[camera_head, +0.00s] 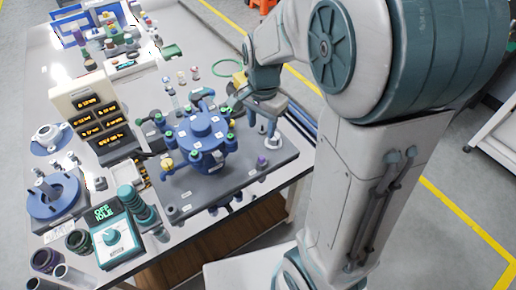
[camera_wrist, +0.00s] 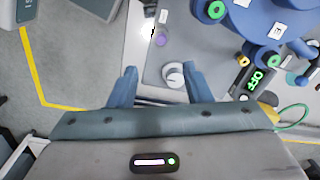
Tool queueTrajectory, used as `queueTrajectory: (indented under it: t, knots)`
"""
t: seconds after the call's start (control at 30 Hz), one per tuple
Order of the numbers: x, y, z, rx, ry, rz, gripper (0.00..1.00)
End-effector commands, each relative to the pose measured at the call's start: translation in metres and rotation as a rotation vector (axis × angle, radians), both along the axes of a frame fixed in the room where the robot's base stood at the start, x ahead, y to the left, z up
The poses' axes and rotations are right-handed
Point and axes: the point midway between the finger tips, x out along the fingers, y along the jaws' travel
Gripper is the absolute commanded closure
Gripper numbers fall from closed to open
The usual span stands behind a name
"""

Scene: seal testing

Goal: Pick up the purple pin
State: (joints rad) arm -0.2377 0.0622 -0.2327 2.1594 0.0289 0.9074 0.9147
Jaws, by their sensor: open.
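The purple pin (camera_head: 262,161) is small and stands near the right front part of the grey plate in the head view. In the wrist view the purple pin (camera_wrist: 161,38) lies beyond my fingertips, near the plate's edge. My gripper (camera_wrist: 159,69) is open, with its two blue-grey fingers spread and nothing held. In the head view my gripper (camera_head: 268,121) hangs above the plate's far right part, apart from the pin. A white and grey round fitting (camera_wrist: 174,74) shows between the fingers, below them.
The blue multi-port body (camera_head: 200,140) with green-tipped ports stands left of the pin on the grey plate (camera_head: 228,188). A teal control box (camera_head: 110,238) reading OFF IDLE and a blue round fixture (camera_head: 52,197) stand at the left. Floor lies beyond the table's right edge.

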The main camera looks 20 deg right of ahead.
Motion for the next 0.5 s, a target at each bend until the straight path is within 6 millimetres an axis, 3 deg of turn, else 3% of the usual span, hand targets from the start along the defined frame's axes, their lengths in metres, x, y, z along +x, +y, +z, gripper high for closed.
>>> queueTrajectory:
  t: [0.17,0.5]
  knots:
    - [0.008,-0.001,-0.016,-0.009,0.018,-0.067,0.55]
    - [0.008,-0.002,-0.079,-0.008,0.020,-0.071,0.55]
